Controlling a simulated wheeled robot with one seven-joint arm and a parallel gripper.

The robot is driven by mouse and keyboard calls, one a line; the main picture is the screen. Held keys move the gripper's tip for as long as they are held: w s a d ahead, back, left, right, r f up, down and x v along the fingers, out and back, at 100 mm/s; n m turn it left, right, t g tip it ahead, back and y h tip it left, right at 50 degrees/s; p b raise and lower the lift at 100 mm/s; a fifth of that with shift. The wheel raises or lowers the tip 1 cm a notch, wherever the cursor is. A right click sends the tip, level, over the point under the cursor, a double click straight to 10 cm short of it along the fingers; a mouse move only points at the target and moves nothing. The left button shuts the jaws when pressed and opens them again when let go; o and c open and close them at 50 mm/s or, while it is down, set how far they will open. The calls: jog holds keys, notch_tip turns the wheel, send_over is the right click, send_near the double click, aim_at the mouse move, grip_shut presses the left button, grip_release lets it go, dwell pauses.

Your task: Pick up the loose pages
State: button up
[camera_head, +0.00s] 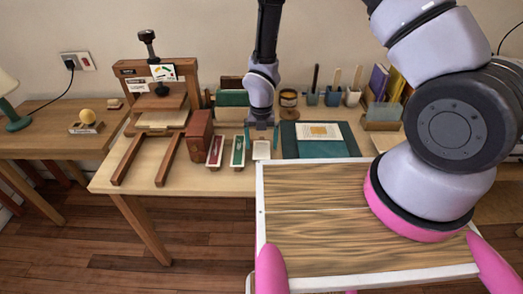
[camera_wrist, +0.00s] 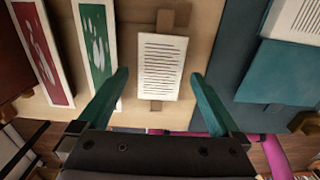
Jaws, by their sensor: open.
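The loose pages (camera_wrist: 162,67) are a small white block with dark printed lines, lying across a brown strip on the table. In the head view the pages (camera_head: 261,153) are near the table's front edge. My gripper (camera_wrist: 159,74) is open, with one teal finger on each side of the pages and a gap at each side. Nothing is held. In the head view my gripper (camera_head: 261,143) points down over the pages; I cannot tell its exact height above them.
Red (camera_head: 215,150) and green (camera_head: 238,151) patterned pieces lie to the left. A dark board (camera_head: 291,143) with a teal cover and printed sheet lies to the right. A wooden press (camera_head: 158,95) stands further left, and pots (camera_head: 332,97) stand behind. My wooden-topped base is in front.

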aim_at(262, 150)
jog(key=shift+f, duration=0.45)
jog(key=shift+c, duration=0.3)
jog(key=c, duration=1.2)
jog(key=shift+r, duration=0.1)
notch_tip(262, 150, up, 10)
